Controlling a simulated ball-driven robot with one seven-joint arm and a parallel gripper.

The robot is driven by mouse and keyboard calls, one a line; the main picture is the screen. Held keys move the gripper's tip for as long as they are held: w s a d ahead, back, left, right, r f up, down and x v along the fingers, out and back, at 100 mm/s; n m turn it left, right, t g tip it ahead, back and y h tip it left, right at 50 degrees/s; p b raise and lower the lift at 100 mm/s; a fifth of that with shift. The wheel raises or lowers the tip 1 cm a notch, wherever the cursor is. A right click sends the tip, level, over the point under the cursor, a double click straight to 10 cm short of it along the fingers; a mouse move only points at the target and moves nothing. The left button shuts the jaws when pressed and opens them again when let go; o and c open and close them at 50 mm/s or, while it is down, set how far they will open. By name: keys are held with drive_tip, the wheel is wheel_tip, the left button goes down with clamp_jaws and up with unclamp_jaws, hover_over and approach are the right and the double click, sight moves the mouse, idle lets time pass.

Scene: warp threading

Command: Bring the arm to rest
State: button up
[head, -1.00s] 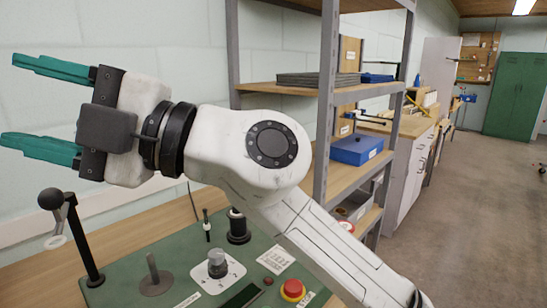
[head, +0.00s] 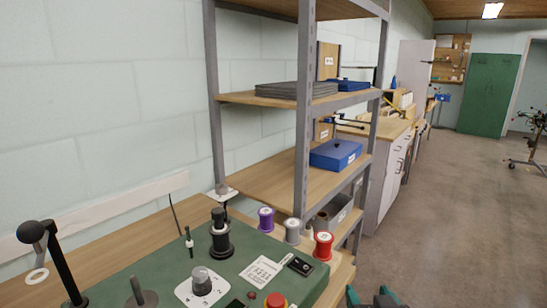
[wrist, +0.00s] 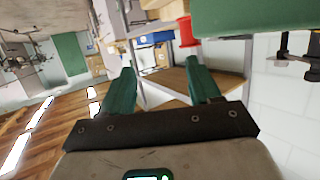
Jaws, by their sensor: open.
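My gripper (head: 371,298) shows only as two teal fingertips at the bottom edge of the head view, right of the green panel. The rest of my arm is out of that view. In the wrist view, my gripper (wrist: 163,82) has its two teal fingers spread apart with nothing between them. The wrist picture is turned, with the ceiling lamps at lower left. A red spool (wrist: 187,31) shows beyond the fingers there, next to the green panel (wrist: 250,17).
The green panel (head: 145,278) carries a black lever (head: 55,255), a grey knob (head: 201,279) and a red button (head: 276,300). Purple (head: 266,219), grey (head: 292,231) and red spools (head: 323,246) stand by its far right edge. A metal shelf (head: 303,120) stands behind. Open floor (head: 450,215) lies to the right.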

drive_tip(key=s+d+f+g+p, duration=0.1)
drive_tip(key=s+d+f+g, duration=0.25)
drive_tip(key=s+f, duration=0.45)
drive_tip(key=s+d+f+g, duration=0.3)
drive_tip(key=s+f+g, duration=0.2)
drive_tip(key=s+f, duration=0.35)
drive_tip(key=s+d+f+g, duration=0.1)
drive_tip(key=s+f+g, duration=0.1)
drive_tip(key=s, duration=0.6)
drive_tip(key=s+d+f+g, duration=0.1)
drive_tip(key=s+f+g, duration=0.2)
drive_tip(key=s, duration=0.6)
drive_tip(key=shift+s+d+y+p, duration=0.2)
drive_tip(key=shift+s+y+p, duration=0.05)
drive_tip(key=shift+y+p, duration=0.2)
